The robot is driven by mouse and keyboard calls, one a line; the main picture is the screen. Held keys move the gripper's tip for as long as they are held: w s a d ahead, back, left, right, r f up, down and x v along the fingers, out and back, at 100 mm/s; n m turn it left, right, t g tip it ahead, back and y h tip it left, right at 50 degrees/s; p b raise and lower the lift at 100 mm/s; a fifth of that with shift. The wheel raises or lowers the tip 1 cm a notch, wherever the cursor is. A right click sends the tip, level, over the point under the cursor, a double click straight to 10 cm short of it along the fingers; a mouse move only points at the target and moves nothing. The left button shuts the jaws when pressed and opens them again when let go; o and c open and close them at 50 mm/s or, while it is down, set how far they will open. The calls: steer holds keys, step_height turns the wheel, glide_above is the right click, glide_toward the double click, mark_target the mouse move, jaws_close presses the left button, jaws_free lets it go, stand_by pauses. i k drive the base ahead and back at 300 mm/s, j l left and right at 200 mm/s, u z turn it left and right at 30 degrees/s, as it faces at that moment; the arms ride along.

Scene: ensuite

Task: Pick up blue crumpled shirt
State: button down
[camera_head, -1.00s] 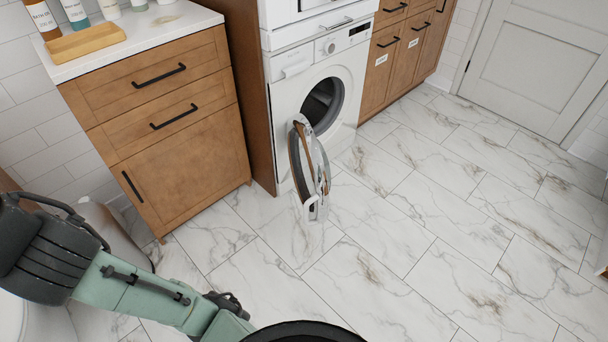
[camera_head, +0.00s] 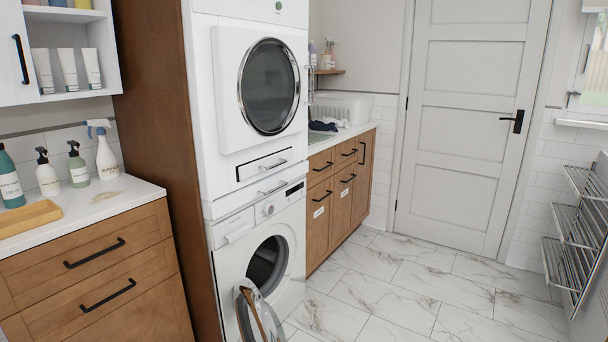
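A small dark blue crumpled cloth (camera_head: 325,126) lies on the far counter, beside the sink and in front of a white basket. It looks like the shirt, but it is small and far off, so its shape is hard to tell. My gripper is not in view, and none of my arm shows now.
A washing machine (camera_head: 262,262) with its round door (camera_head: 258,314) hanging open stands below a shut dryer (camera_head: 268,86). The white basket (camera_head: 343,108) is on the far counter (camera_head: 345,136). A metal rack (camera_head: 580,232) stands at right. The tiled floor (camera_head: 410,295) between is clear.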

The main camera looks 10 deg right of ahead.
mark_target(317, 124)
steer(key=i+l+z, duration=0.65)
steer(key=i+z, duration=0.15)
steer(key=i, duration=0.25)
steer(key=i+l+z, duration=0.1)
steer(key=i+z, duration=0.3)
steer(key=i, duration=0.95)
steer(key=i+l+u, duration=0.1)
steer(key=i+u, duration=0.3)
steer(key=i+l+u, duration=0.25)
steer(key=i+u, duration=0.15)
steer(key=i+l+u, duration=1.1)
steer(key=l+u, duration=0.15)
steer(key=l, duration=0.2)
steer(key=i+j, duration=0.55)
steer(key=i, duration=0.25)
